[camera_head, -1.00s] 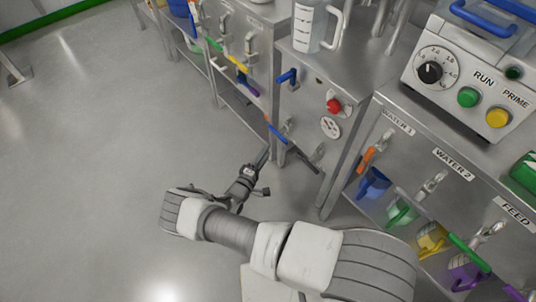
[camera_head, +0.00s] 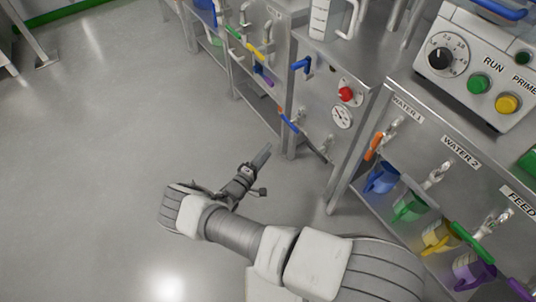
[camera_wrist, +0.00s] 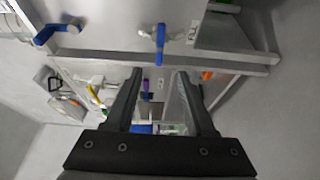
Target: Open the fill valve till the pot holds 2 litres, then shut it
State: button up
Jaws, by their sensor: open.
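My gripper (camera_head: 262,156) is open and empty. In the head view it is seen from the side, over the floor in front of the steel cabinets. In the wrist view its two fingers (camera_wrist: 157,76) are spread apart. A blue valve lever (camera_wrist: 160,44) shows ahead of the fingertips in the wrist view, apart from them. A partly cut label (camera_wrist: 192,33) beside it seems to read FILL. In the head view, a blue lever (camera_head: 302,65) and a lower blue lever (camera_head: 288,121) are on the middle cabinet. I cannot tell any pot or its level.
A control box (camera_head: 480,62) and several coloured jugs on a shelf are at right. Open floor (camera_head: 90,170) lies left.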

jog(key=shift+s+a, duration=0.25)
dwell(0.6)
jog(key=s+d+r+m+g+y, duration=0.1)
jog(key=s+d+r+m+g, duration=0.3)
jog(key=r, duration=0.6)
jog(key=d+r+m+g+y, duration=0.1)
jog(key=d+r+m+g, duration=0.3)
jog(key=r, duration=0.7)
jog(key=s+d+r+m+g+y, duration=0.1)
jog(key=s+d+r+m+g, duration=0.15)
jog(key=r+g, duration=0.55)
jog(key=s+d+r+t+y, duration=0.1)
jog(key=s+r+t+y, duration=0.65)
jog(key=s+r, duration=1.3)
notch_tip(320, 180, up, 27)
jog(key=s+p, duration=0.1)
jog(key=p, duration=2.6)
jog(key=shift+r, duration=0.15)
